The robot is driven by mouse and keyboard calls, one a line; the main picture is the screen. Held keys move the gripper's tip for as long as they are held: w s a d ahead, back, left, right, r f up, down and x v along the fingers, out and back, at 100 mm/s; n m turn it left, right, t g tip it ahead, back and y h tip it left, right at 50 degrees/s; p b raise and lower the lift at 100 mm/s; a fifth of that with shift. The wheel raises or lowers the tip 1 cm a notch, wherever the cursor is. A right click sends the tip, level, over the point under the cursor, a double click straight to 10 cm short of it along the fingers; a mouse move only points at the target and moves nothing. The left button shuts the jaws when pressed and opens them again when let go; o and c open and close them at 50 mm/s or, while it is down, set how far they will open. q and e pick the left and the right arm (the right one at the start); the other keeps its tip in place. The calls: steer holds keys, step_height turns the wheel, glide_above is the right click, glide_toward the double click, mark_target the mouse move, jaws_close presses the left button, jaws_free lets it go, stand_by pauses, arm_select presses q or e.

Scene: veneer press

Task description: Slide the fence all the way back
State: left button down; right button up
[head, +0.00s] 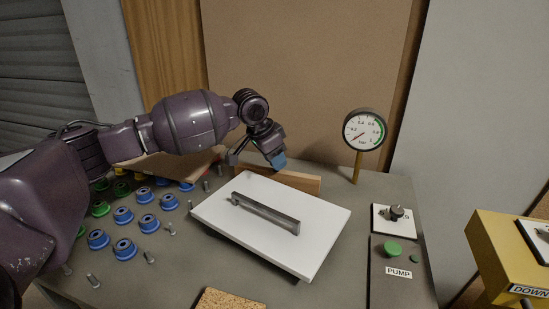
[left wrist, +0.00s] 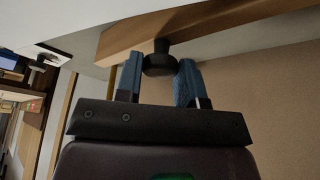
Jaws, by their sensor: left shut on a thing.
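The fence (head: 302,181) is a light wooden bar lying along the back of the grey table, just behind the white plate. It also shows in the left wrist view (left wrist: 190,24), with a black knob (left wrist: 158,58) on it. My left gripper (head: 277,162) is over the fence in the head view, its blue fingertips at the bar. In the left wrist view the two blue fingers of my left gripper (left wrist: 158,80) stand on either side of the knob, shut on it. In the head view the fingers hide the knob. My right gripper is in neither view.
A white plate (head: 320,228) with a dark bar handle (head: 265,212) lies in front of the fence. A gauge (head: 364,130) stands to the right on a post. Several blue cups (head: 124,248) and pegs lie left. A brown panel (head: 305,75) rises behind.

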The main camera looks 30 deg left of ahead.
arm_select(q)
steer(key=shift+w+a, duration=0.2)
steer(key=shift+w, duration=0.7)
steer(key=shift+w+a, duration=0.2)
steer(key=shift+w, duration=0.7)
steer(key=shift+a+r, duration=0.1)
steer(key=c, duration=1.1)
jaws_free()
steer(key=o, duration=0.3)
steer(key=shift+w, duration=0.15)
steer(key=shift+o, duration=0.2)
steer(key=p+v, duration=0.2)
steer(key=v, duration=0.8)
steer(key=shift+s+r, duration=0.25)
steer(key=shift+r, duration=0.05)
